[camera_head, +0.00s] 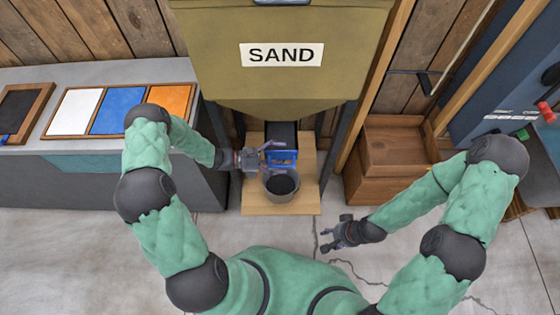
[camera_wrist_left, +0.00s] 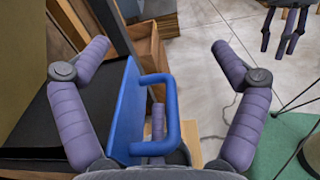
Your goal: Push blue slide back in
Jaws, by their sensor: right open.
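The blue slide (camera_head: 284,156) is a blue plate with a loop handle, under the sand hopper (camera_head: 285,85). In the left wrist view the blue handle (camera_wrist_left: 173,120) lies between the two spread purple fingers of my left gripper (camera_wrist_left: 162,50). I see no finger closed on it. In the head view my left gripper (camera_head: 274,158) is at the slide and partly covers it. A round bucket (camera_head: 282,197) with dark contents stands just in front, below the slide. My right gripper (camera_head: 335,236) is open and empty over the floor.
The bucket stands on a wooden board (camera_head: 255,203) between dark hopper supports. A wooden crate (camera_head: 390,158) is to the right. A counter (camera_head: 95,72) with white, blue and orange panels is at the left. A blue machine (camera_head: 500,90) is at the far right. The front floor is clear.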

